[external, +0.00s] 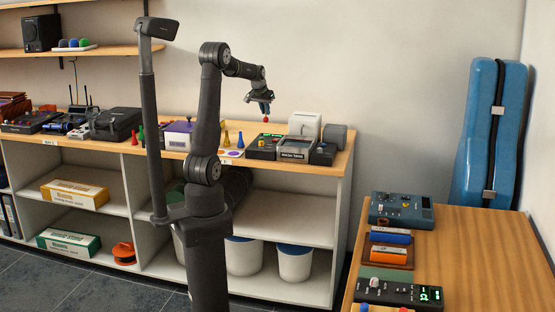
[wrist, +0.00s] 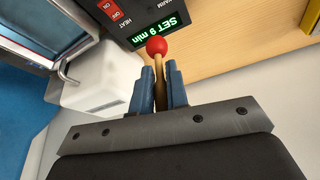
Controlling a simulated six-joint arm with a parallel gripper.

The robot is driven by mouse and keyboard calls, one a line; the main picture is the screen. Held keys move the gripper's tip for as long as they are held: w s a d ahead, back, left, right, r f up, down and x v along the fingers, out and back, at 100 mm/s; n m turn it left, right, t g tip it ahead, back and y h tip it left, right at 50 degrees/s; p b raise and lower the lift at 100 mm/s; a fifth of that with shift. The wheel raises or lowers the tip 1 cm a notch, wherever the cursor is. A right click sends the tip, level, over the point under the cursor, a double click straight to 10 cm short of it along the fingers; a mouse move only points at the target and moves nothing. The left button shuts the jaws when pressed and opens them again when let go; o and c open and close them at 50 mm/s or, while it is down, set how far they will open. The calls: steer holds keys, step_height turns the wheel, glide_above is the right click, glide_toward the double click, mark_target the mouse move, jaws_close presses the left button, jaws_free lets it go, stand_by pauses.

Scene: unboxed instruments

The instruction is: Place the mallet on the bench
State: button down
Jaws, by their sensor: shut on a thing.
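The mallet has a round red head (wrist: 156,46) and a thin wooden stick. My gripper (wrist: 162,92) is shut on the stick, with the head sticking out past the blue fingertips. In the external view my gripper (external: 260,97) is over the right part of the wooden-topped shelf unit (external: 342,160). The red head (external: 266,118) hangs below it, seemingly above the devices there. A wooden table (external: 490,255) stands at the right. Which of these two tops is the bench I cannot tell.
Near the mallet head are a black device with a green "SET 9 min" display (wrist: 158,27) and a white box (wrist: 110,75). Several devices crowd the shelf top. The right table holds instruments (external: 400,210) along its left side; its middle is clear. A blue case (external: 487,140) stands behind it.

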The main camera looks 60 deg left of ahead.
steer(key=w+d+r+m+h, duration=0.1)
steer(key=w+d+r+m, duration=0.15)
steer(key=w+d, duration=0.5)
steer(key=w+d+r+m, duration=0.1)
steer(key=w+d+r, duration=0.3)
steer(key=w+d, duration=0.3)
steer(key=w+d+f+m, duration=0.1)
steer(key=w+d+f, duration=0.1)
steer(key=d+f, duration=0.3)
steer(key=w+d+f+h, duration=0.1)
steer(key=d+f, duration=0.5)
steer(key=d, duration=0.3)
steer(key=w+d+f+m, duration=0.1)
steer(key=w+d+f, duration=0.1)
steer(key=d+f, duration=0.3)
steer(key=shift+w+d+f+m, duration=0.1)
steer(key=shift+w+d+m, duration=0.1)
steer(key=shift+d, duration=0.45)
steer(key=shift+w+d+f+m, duration=0.1)
steer(key=shift+d+m, duration=0.05)
steer(key=shift+d, duration=0.5)
steer(key=shift+t, duration=0.3)
steer(key=shift+r, duration=0.15)
